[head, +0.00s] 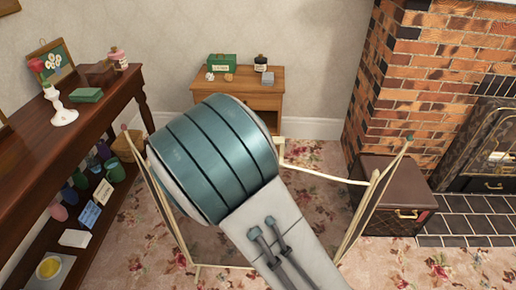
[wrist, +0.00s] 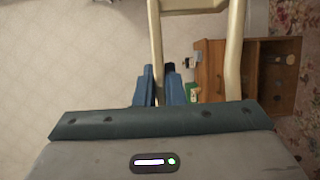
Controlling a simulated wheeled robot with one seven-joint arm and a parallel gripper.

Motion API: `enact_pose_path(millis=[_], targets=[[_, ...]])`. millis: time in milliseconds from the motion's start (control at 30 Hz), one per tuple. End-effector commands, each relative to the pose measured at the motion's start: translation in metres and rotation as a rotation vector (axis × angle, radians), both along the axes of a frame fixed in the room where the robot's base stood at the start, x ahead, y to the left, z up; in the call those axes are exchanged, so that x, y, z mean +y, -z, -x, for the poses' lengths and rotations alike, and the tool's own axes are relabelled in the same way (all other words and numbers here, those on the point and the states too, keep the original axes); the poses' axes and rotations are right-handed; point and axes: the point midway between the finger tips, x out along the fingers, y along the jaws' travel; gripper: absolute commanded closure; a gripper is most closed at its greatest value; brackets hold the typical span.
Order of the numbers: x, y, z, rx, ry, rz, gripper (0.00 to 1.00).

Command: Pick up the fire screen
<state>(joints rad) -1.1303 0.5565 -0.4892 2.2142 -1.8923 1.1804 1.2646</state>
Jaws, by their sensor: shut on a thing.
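The fire screen (head: 358,218) has a cream frame with knobbed corner posts and folding side panels. In the head view it stands across the carpet, its middle largely hidden behind my arm. In the wrist view its cream bars (wrist: 234,60) run up the picture. My gripper (wrist: 158,88) has blue fingers on either side of one cream bar and is shut on it. The gripper is hidden behind my arm in the head view.
A dark wooden console (head: 90,125) with ornaments and cups runs along the left. A small wooden cabinet (head: 214,92) stands at the back wall. A brown chest (head: 400,186) sits by the brick fireplace (head: 420,75) at right. Floral carpet shows between them.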

Motion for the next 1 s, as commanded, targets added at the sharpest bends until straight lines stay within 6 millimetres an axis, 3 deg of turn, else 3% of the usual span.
enact_pose_path(millis=[67, 367, 700, 1000], targets=[[0.0, -0.012, -0.001, -0.01, 0.001, -0.003, 1.0], [-0.022, -0.027, 0.013, -0.009, 0.002, -0.001, 1.0], [-0.062, -0.056, 0.039, -0.009, 0.002, -0.003, 1.0], [-0.088, -0.075, 0.055, -0.01, 0.0, -0.002, 1.0]])
